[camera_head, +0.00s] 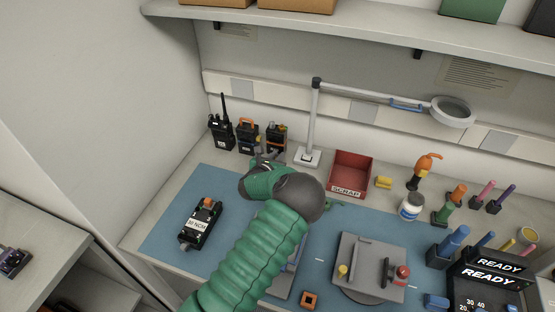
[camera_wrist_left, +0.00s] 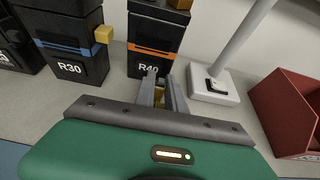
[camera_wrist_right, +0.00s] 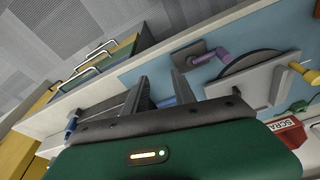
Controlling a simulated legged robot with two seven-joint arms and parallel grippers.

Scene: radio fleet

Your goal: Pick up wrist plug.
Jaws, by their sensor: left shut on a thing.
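My left gripper (camera_head: 262,158) reaches over the back of the bench, in front of the radios. In the left wrist view its fingers (camera_wrist_left: 162,92) are close together and shut on a small yellow piece (camera_wrist_left: 158,98), mostly hidden between them. It looks like the plug, but I cannot make out its full shape. The fingertips are in front of the radio marked R40 (camera_wrist_left: 153,48); I cannot tell whether they touch it. My right gripper (camera_wrist_right: 158,88) is open and empty, with its fingers wide apart; it is outside the head view.
Radio R30 (camera_wrist_left: 75,50), with a yellow block on its side, stands left of R40. A lamp base (camera_head: 307,157) and the red scrap bin (camera_head: 350,174) are to the right. A black device (camera_head: 201,222) lies on the blue mat (camera_head: 160,240). A grey turntable plate (camera_head: 371,266) is front right.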

